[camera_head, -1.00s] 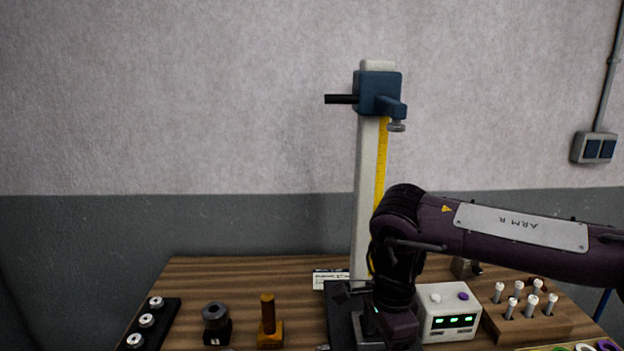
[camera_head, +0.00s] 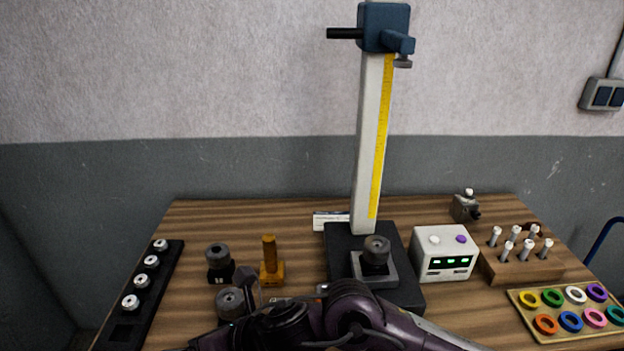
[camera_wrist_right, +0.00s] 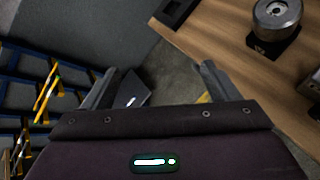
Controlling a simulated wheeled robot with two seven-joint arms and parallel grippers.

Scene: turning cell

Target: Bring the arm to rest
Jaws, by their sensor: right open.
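My right arm (camera_head: 360,318) lies across the bottom of the head view, in front of the wooden table (camera_head: 300,215). Its gripper is not clearly visible there. In the right wrist view my right gripper (camera_wrist_right: 157,76) has its two fingers wide apart with nothing between them. It is beyond the table's edge, with floor behind it. A round grey metal part on a dark base (camera_wrist_right: 277,18) is on the table, apart from the fingers. My left gripper is in neither view.
A tall height stand (camera_head: 369,150) rises from the table. Beside it are a white box with green lights (camera_head: 444,254), a wooden pin block (camera_head: 522,265) and a ring tray (camera_head: 520,305). A black rack (camera_head: 128,325) stands at left. Blue shelving (camera_wrist_right: 38,92) shows in the wrist view.

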